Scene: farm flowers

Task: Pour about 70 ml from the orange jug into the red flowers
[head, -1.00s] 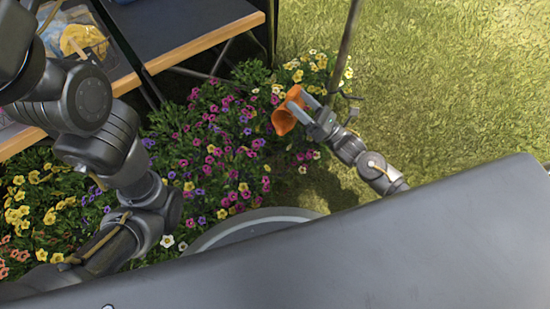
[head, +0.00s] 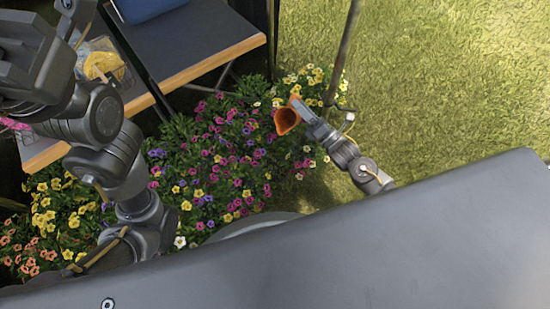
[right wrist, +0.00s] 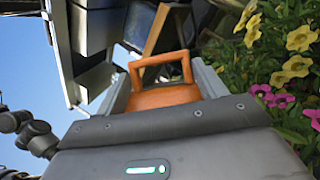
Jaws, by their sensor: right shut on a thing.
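The orange jug (head: 285,121) is held in the air beside the flower bed, above its right part. It looks tilted, its wide mouth facing the lower left in the head view. My right gripper (head: 301,108) is shut on it. In the right wrist view the jug (right wrist: 163,96) sits between the two fingers, its handle visible. Its contents cannot be made out. Orange-red flowers (head: 22,256) grow at the far left of the bed. My left gripper (head: 72,18) is at the upper left, empty as far as I can see.
A thin pole (head: 345,50) rises just behind the jug. Open grass (head: 460,80) lies right.

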